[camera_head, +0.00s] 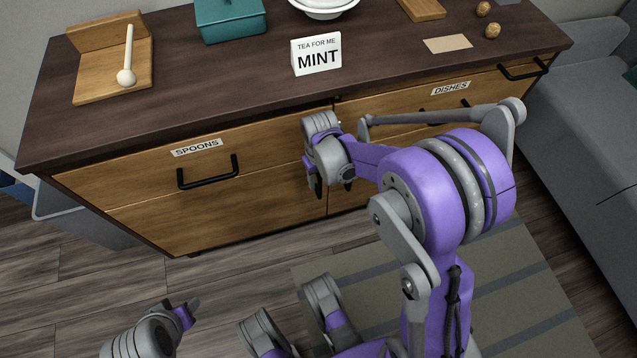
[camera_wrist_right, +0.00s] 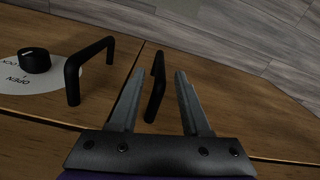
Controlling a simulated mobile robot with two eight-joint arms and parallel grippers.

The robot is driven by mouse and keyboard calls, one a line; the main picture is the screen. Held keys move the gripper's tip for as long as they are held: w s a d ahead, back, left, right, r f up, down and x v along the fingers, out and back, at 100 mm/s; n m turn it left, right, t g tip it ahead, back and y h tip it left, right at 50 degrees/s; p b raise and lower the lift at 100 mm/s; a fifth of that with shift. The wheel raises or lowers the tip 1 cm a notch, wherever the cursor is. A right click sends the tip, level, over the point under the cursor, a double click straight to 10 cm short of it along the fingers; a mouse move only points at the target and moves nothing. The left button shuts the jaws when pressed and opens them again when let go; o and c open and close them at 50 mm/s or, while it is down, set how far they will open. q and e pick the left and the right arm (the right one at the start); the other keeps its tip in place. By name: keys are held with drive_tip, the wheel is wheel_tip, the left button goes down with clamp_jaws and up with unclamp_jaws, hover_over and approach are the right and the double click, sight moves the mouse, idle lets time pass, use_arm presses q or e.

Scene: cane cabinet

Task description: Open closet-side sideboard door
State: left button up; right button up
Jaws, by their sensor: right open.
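The wooden sideboard (camera_head: 90,190) has drawers over lower doors. My right gripper (camera_head: 333,190) is in front of the seam between the lower doors, fingers pointing down. In the right wrist view, which is upside down, its open fingers (camera_wrist_right: 158,95) have a black upright door handle (camera_wrist_right: 156,85) between them, with gaps on both sides. That handle is on the door right of the seam there. A second black handle (camera_wrist_right: 88,68) is on the other door. Both doors look shut. My left gripper (camera_head: 187,312) is low at the left, away from the sideboard; its jaws are unclear.
A black knob (camera_wrist_right: 34,60) on a white plate marked OPEN sits beside the second handle. Drawer handles (camera_head: 208,172) stick out above the doors. A grey sofa (camera_head: 590,140) stands at the right. A striped rug (camera_head: 500,290) and bare floor lie in front.

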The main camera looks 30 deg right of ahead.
drive_tip(key=shift+f, duration=1.2)
clamp_jaws()
idle(0.6)
